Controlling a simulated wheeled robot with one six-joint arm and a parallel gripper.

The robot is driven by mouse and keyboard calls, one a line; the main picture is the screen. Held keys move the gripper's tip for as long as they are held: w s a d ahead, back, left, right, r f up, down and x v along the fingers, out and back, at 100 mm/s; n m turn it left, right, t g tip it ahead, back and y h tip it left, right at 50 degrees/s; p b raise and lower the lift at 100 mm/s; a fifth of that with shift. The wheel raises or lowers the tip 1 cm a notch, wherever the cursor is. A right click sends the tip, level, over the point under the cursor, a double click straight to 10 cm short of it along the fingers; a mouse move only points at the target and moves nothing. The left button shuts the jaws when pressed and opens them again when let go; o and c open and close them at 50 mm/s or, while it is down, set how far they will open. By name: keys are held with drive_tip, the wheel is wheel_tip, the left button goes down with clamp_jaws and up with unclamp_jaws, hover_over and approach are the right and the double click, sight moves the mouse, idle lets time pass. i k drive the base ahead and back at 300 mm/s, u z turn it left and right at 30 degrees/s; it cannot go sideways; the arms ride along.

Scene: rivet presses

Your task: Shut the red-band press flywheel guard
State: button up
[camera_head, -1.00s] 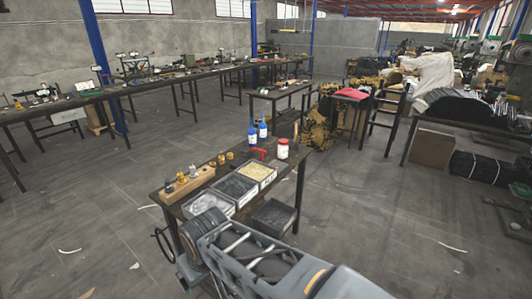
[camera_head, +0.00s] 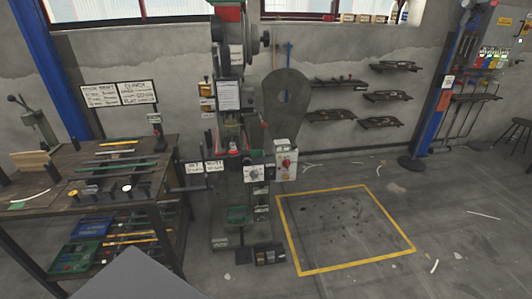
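A tall rivet press (camera_head: 231,110) stands against the wall near the middle of the head view, with a red band (camera_head: 229,13) at its top, cut by the upper edge. A dark round part, perhaps the flywheel (camera_head: 252,42), shows at its upper right. A grey rounded plate with a round hole (camera_head: 286,112) stands out to the right of the press column; it looks like the flywheel guard swung open, though its hinge is not clear. My gripper is not in view; only a grey part of my arm shows at the bottom left.
A workbench (camera_head: 95,172) with bars and tools stands left of the press. A control box (camera_head: 285,160) sits under the plate. A yellow-framed floor area (camera_head: 345,228) right of the press is clear. Wall shelves (camera_head: 340,115) and a blue post (camera_head: 437,105) are farther right.

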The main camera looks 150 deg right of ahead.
sight(284, 121)
drive_tip(key=z, duration=5)
drive_tip(key=k, duration=0.55)
drive_tip(key=z, duration=0.8)
drive_tip(key=i, duration=1.6)
drive_tip(key=z, duration=0.85)
drive_tip(key=i, duration=4)
drive_tip(key=u, duration=1.05)
drive_tip(key=i, duration=0.85)
drive_tip(key=u, duration=0.85)
